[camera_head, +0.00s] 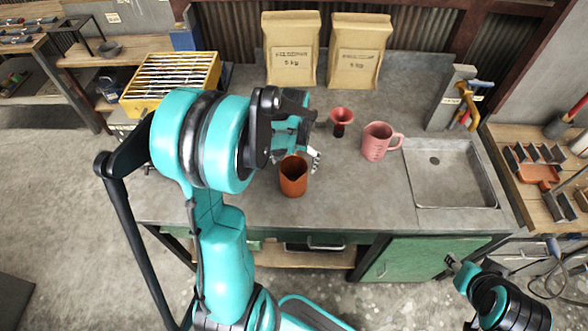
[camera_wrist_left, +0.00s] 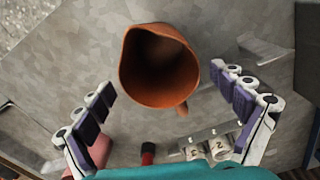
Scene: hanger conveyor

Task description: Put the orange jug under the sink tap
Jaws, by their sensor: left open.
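The orange jug (camera_head: 293,181) stands upright on the grey bench near its front edge, with its open top facing up. In the left wrist view the jug (camera_wrist_left: 158,62) is just beyond the fingertips, its handle turned toward my gripper. My left gripper (camera_head: 304,150) is open and empty behind the jug; in its wrist view the fingers (camera_wrist_left: 161,84) are spread to either side of the handle. The sink (camera_head: 452,180) is a grey basin at the bench's right. I cannot clearly make out a tap. My right gripper (camera_head: 456,267) is low at the right, its fingers unclear.
A pink mug (camera_head: 377,142) stands between the jug and the sink, and a red funnel-like piece (camera_head: 341,120) is left of it. Two paper sacks (camera_head: 291,50) stand at the back. A grey upright block (camera_head: 449,98) is behind the sink. The front strip of bench is clear.

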